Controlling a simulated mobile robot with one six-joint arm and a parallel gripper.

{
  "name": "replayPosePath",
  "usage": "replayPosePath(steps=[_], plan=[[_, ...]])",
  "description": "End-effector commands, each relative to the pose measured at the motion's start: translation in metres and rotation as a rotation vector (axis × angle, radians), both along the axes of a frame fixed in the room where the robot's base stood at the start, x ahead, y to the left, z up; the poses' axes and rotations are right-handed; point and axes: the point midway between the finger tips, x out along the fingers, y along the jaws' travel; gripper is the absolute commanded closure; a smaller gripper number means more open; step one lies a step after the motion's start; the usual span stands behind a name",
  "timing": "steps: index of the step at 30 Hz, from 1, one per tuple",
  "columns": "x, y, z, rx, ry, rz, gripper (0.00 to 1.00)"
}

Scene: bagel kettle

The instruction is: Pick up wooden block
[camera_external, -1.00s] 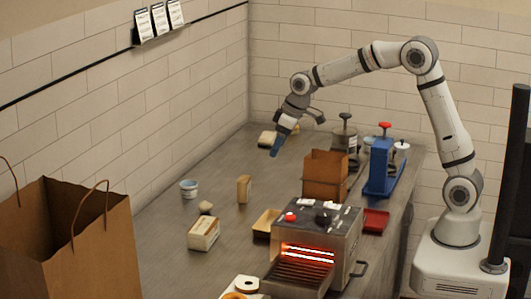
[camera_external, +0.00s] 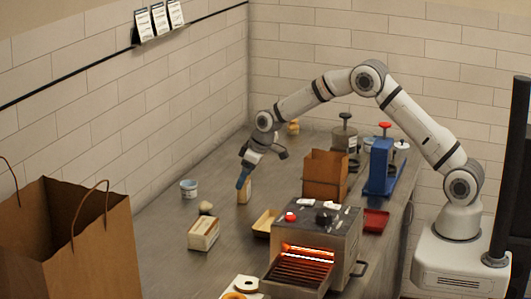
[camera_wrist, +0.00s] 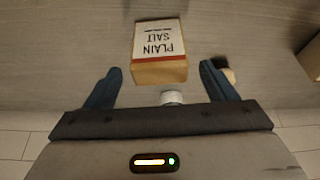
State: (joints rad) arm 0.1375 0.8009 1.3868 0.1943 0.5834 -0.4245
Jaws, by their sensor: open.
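A tan upright block (camera_external: 244,196) stands on the grey counter, and I take it for the wooden block. In the wrist view the tan block (camera_wrist: 160,73) carries a white label reading "PLAIN SALT". My gripper (camera_external: 241,184) is at the block's upper part in the external view and hides some of it. In the wrist view my gripper (camera_wrist: 161,67) is open, its two blue fingers left and right of the block's near end, with gaps on both sides. Whether the fingertips reach below the block's top I cannot tell.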

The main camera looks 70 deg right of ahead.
Motion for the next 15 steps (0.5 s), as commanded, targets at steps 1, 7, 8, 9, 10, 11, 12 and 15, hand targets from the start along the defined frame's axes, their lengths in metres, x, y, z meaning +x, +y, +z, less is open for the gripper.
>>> replayPosePath(steps=[1, 7, 8, 9, 10, 11, 12, 15], plan=[[0.0018, 0.0007, -0.0048, 0.0, 0.003, 0.0, 0.22], [0.0051, 0.001, -0.0139, 0.0, 0.0, 0.0, 0.22], [0.0051, 0.001, -0.014, 0.0, 0.0, 0.0, 0.22], [0.0051, 0.001, -0.014, 0.0, 0.0, 0.0, 0.22], [0.0051, 0.001, -0.014, 0.0, 0.0, 0.0, 0.22], [0.005, 0.001, -0.0139, 0.0, 0.0, 0.0, 0.22], [0.005, 0.0011, -0.0139, 0.0, 0.0, 0.0, 0.23], [0.0049, 0.0011, -0.0138, 0.0, 0.0, 0.0, 0.32]])
